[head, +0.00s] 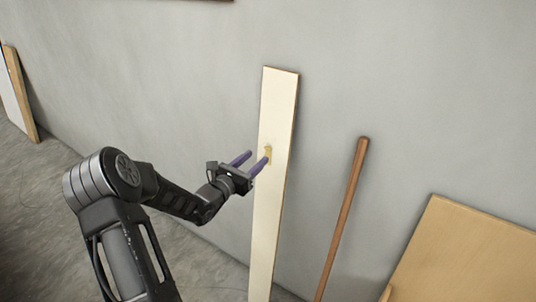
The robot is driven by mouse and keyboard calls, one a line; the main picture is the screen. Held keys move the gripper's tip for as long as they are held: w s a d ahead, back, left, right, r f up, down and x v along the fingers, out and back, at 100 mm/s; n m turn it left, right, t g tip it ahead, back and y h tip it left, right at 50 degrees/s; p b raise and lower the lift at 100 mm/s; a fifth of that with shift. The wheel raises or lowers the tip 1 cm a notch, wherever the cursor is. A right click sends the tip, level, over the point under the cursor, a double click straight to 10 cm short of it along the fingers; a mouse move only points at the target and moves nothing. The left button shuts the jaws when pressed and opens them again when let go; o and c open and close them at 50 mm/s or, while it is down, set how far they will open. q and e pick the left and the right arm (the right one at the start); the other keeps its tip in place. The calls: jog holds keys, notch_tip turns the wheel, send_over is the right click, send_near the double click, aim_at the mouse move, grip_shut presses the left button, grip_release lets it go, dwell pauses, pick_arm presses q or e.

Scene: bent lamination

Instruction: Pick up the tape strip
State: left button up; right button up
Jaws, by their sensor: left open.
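The tape strip (268,151) is a small yellowish piece on the face of a tall pale board (279,100). The board leans against the grey wall. My left gripper (257,159) is open, with two purple fingers pointing up and right toward the board. One fingertip appears close to the tape strip in the picture and partly overlaps its lower left. I cannot tell whether it touches the strip. Nothing shows between the fingers. My right gripper is not in view.
A brown wooden pole (346,207) leans on the wall right of the board. A wide tan panel (465,255) stands at the lower right. More boards (20,95) lean at the far left. The concrete floor (40,220) at left is mostly clear.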

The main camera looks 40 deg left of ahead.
aim_at(267, 148)
pick_arm(q)
jog(key=w+p, duration=0.1)
jog(key=w, duration=0.4)
jog(key=shift+w+a+f, duration=0.1)
jog(key=shift+c, duration=0.2)
dwell(0.4)
grip_shut()
